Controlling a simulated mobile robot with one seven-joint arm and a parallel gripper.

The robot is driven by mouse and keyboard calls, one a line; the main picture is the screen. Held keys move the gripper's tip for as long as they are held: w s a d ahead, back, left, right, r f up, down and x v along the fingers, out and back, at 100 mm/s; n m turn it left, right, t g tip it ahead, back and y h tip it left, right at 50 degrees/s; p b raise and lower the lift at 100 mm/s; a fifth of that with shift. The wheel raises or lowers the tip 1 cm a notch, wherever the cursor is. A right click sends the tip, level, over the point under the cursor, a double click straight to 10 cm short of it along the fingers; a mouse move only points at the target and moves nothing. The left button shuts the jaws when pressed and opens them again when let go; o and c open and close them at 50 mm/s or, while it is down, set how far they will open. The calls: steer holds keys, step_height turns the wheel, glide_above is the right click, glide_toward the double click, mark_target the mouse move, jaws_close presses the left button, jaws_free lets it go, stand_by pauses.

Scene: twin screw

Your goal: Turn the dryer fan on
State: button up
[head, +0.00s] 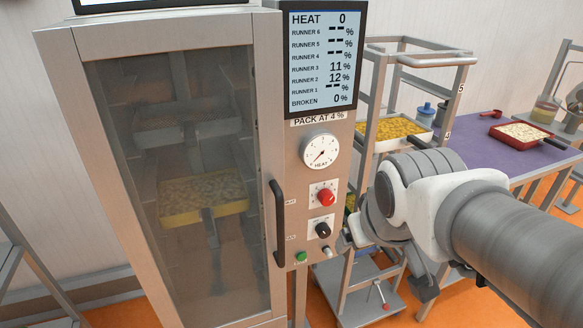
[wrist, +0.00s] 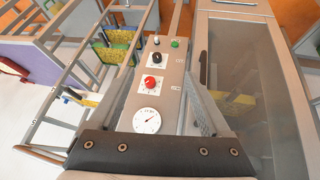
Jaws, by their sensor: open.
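The dryer (head: 58,95) stands at left with its glass door shut. Its control panel (head: 283,165) carries a red knob (head: 326,196), a black knob (head: 323,229), a green button (head: 301,256) and a small pale knob or switch (head: 327,251). A small label beside the black knob seems to read FAN. The wrist view shows the panel upside down, with the red knob (wrist: 151,83) and black knob (wrist: 156,58) beyond my gripper. My gripper (wrist: 162,75) is open and empty, its fingers either side of the panel in view. In the head view its fingertips are not clear.
The display (head: 320,60) reads HEAT 0. A dial gauge (head: 320,151) sits above the red knob. A vertical door handle (head: 277,222) stands out left of the knobs. A metal rack with a yellow-filled tray (head: 422,139) and a purple table (head: 480,160) stand right.

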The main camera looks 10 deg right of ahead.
steer(key=w+d+f+n+t+b, duration=0.1)
steer(key=w+d+f+n+b, duration=0.15)
steer(key=w+f, duration=0.5)
steer(key=n+t+y+b, duration=0.6)
steer(key=t+b, duration=0.4)
steer(key=b, duration=0.9)
glide_toward(326, 234)
steer(key=shift+n+h, duration=0.3)
steer(key=shift+n, duration=0.25)
steer(key=b+x, duration=0.1)
steer(key=x, duration=0.8)
steer(key=shift+w+a, duration=0.1)
steer(key=shift+a, duration=0.15)
